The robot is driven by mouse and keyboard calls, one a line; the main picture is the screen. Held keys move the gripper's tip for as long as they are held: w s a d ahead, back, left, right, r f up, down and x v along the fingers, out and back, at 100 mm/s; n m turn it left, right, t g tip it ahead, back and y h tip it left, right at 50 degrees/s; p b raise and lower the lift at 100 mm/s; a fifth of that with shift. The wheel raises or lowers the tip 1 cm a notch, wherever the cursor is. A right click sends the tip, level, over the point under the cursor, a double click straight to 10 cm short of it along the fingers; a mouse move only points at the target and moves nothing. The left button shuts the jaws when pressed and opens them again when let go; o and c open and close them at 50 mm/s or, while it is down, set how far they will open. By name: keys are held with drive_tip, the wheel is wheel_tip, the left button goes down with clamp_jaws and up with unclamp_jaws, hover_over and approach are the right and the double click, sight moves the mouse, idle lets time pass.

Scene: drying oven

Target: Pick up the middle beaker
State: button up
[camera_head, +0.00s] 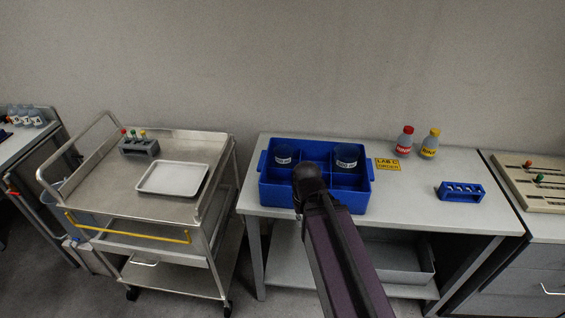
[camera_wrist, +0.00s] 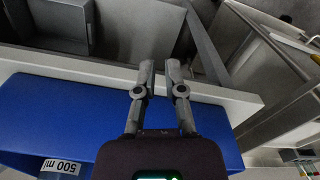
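A blue divided bin (camera_head: 274,195) sits on the right-hand table. One clear beaker with a white label (camera_head: 284,154) stands in its back left compartment and another labelled beaker (camera_head: 346,156) in its back right one. No beaker shows between them; my arm covers part of the bin's middle and front. In the wrist view my gripper (camera_wrist: 160,68) is empty, its fingertips a narrow gap apart, above the bin's blue wall (camera_wrist: 65,110). A beaker labelled 500 ml (camera_wrist: 61,166) shows at the lower left, cut off by the frame.
A metal cart (camera_head: 120,193) with a white tray (camera_head: 150,188) stands left, across a floor gap.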

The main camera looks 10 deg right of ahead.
drive_tip(key=w+r+m+t+h+p, duration=0.1)
drive_tip(key=w+r+t+p, duration=0.1)
drive_tip(key=w+r+p, duration=0.5)
drive_tip(key=m+t+h+p, duration=0.2)
drive_tip(key=m+t, duration=0.1)
drive_tip(key=t, duration=0.4)
approach(284, 160)
drive_tip(key=w+a+r, duration=0.2)
drive_tip(key=a+r, duration=0.1)
drive_tip(key=r, duration=0.2)
drive_tip(key=shift+a+r, duration=0.2)
drive_tip(key=shift+r, duration=0.05)
drive_tip(key=b+x, duration=0.6)
drive_tip(key=x, duration=0.2)
drive_tip(key=shift+f, duration=0.4)
drive_tip(key=shift+w, duration=0.1)
